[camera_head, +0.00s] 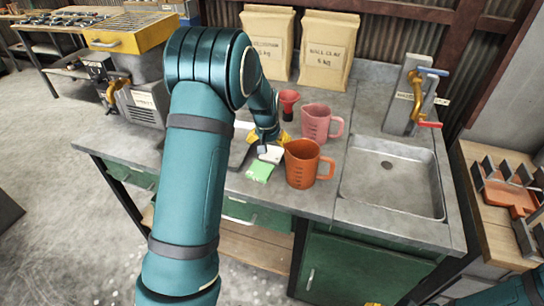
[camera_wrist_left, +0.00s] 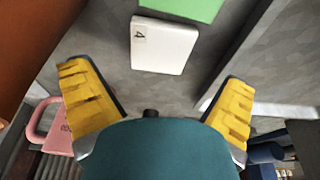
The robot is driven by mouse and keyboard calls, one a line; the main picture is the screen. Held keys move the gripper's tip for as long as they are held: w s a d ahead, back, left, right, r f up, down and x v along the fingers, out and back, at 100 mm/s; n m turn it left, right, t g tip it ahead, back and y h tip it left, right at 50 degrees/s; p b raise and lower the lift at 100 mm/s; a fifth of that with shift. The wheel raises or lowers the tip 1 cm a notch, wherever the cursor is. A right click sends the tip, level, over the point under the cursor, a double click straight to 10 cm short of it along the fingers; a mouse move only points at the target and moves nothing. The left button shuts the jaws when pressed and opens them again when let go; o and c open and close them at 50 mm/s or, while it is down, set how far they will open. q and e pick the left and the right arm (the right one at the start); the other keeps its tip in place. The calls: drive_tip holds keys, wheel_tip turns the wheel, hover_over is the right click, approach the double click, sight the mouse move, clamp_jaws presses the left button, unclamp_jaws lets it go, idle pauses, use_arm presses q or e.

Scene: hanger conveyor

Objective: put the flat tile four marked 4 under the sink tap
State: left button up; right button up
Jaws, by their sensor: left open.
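The flat tile four (camera_wrist_left: 163,45) is white, with a black 4 near one corner in the left wrist view. It lies flat on the counter, and in the head view it shows as a white piece (camera_head: 272,154) just below my left gripper (camera_head: 268,142). In the left wrist view the yellow fingers of my left gripper (camera_wrist_left: 157,80) are spread wide, with nothing between them, and the tile lies ahead of them. The sink (camera_head: 392,182) is an empty steel basin at the right. The brass tap (camera_head: 428,100) with blue and red handles stands behind it. My right gripper is not seen.
A green tile (camera_head: 260,171) lies just in front of tile four. An orange jug (camera_head: 304,168) stands close to its right, between it and the sink. A pink jug (camera_head: 317,122) and a red funnel (camera_head: 289,103) stand behind. Two paper bags (camera_head: 325,52) stand at the wall.

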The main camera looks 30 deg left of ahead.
sight(272, 153)
use_arm(q)
drive_tip(key=b+x, duration=0.1)
drive_tip(key=x, duration=0.4)
drive_tip(key=shift+s, duration=0.1)
drive_tip(key=c, duration=1.2)
